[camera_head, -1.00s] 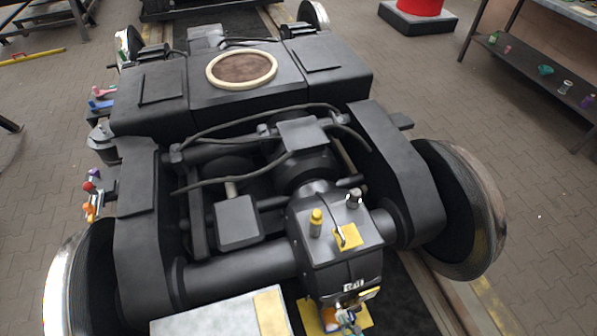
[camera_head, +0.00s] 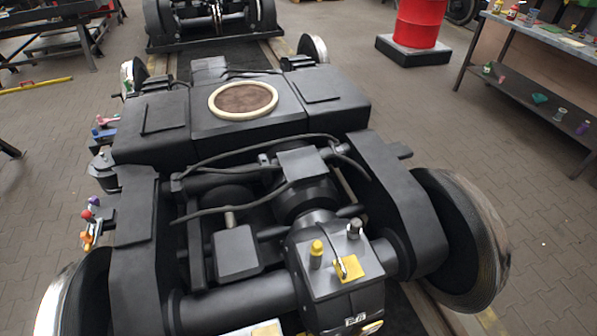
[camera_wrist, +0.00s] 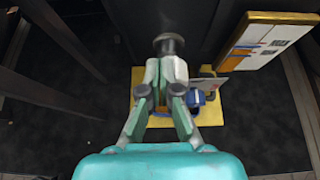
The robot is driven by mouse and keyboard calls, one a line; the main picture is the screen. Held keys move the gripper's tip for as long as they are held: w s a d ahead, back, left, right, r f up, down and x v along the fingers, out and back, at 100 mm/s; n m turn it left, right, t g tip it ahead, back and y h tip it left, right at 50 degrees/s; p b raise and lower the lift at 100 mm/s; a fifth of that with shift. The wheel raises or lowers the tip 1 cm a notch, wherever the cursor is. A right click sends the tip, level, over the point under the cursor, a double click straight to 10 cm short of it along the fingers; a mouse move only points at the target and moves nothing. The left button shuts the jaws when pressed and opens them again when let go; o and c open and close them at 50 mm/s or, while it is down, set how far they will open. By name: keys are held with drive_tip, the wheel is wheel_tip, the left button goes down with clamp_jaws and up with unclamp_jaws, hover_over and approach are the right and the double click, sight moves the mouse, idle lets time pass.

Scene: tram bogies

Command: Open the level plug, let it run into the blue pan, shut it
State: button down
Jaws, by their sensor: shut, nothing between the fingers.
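My gripper (camera_wrist: 165,78) shows in the wrist view, shut and empty, its fingers pointing up the picture. A round, dark metal plug-like knob (camera_wrist: 169,43) sits just beyond the fingertips, against a dark housing. I cannot tell whether the fingers touch it or whether it is the level plug. Below, a yellow sheet or tray (camera_wrist: 210,115) lies on the dark floor. A blue object (camera_wrist: 195,99) on it is partly hidden behind the fingers; I cannot tell if it is the pan. The head view shows the gear housing (camera_head: 325,270) from above, without my gripper.
A yellow-framed board (camera_wrist: 265,42) stands at upper right in the wrist view, and a dark beam (camera_wrist: 65,40) runs at left. In the head view, wheels (camera_head: 462,240) flank the bogie. A red drum (camera_head: 418,22) and a workbench (camera_head: 530,75) stand behind, with open paving between.

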drive_tip(key=shift+s+d, duration=0.3)
drive_tip(key=shift+s, duration=0.6)
drive_tip(key=shift+s+d, duration=0.25)
drive_tip(key=shift+s, duration=0.7)
drive_tip(key=shift+s+d, duration=0.3)
drive_tip(key=shift+s, duration=0.6)
drive_tip(key=shift+d, duration=0.15)
drive_tip(key=w, duration=0.6)
drive_tip(key=shift+w+f, duration=0.15)
drive_tip(key=shift+w, duration=0.05)
drive_tip(key=shift+a+f, duration=0.2)
drive_tip(key=shift+f, duration=0.05)
